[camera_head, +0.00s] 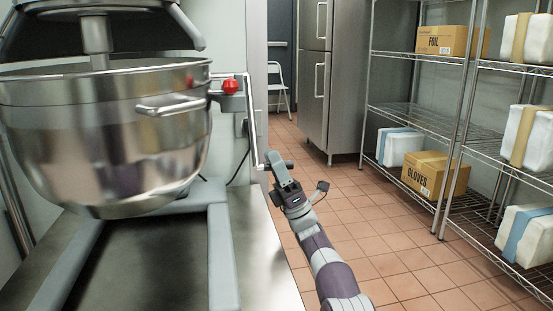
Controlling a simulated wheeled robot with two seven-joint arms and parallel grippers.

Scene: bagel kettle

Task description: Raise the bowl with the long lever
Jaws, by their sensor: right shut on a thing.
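The big steel bowl (105,140) of the mixer fills the left of the head view, its rounded bottom above the grey mixer base (222,255). A handle sticks out from its side, and the beater shaft (97,38) reaches down into it. The long pale lever (251,115) runs from beside a red knob (230,86) at the bowl's right and hangs down almost straight. My right gripper (269,166) is at the lever's lower end and shut on it. The grip is small in the picture. My left gripper is out of view.
The mixer stands on a steel table (262,270) whose right edge lies close to my right arm. A tiled floor (380,250) is open to the right. Wire shelves (438,122) with boxes, a steel cabinet (330,85) and a folding chair (280,82) stand farther back.

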